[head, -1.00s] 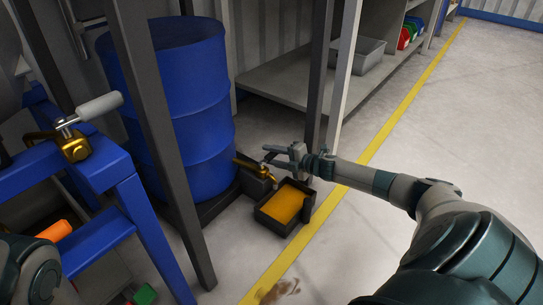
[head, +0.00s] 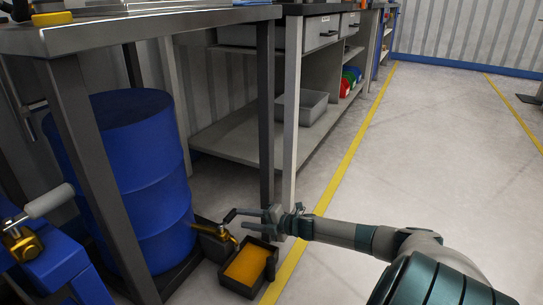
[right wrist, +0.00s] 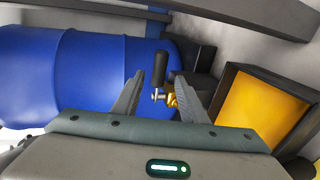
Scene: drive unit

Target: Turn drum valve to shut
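The blue drum (head: 140,185) stands at the left in the head view, below a metal table. A brass valve (head: 222,233) with a black handle (head: 230,215) is low at its right side. My right gripper (head: 246,218) is at the handle, reaching in from the right. In the right wrist view the two fingers of the right gripper (right wrist: 162,85) are apart. The black handle (right wrist: 160,68) and brass valve (right wrist: 172,98) show between and just beyond them. I cannot tell whether a finger touches the handle. My left gripper is out of view.
A black tray (head: 233,285) with orange content lies below the gripper. Table legs (head: 266,120) stand behind the valve. A blue bench (head: 50,270) with a brass clamp is at lower left. Open floor (head: 430,150) lies to the right.

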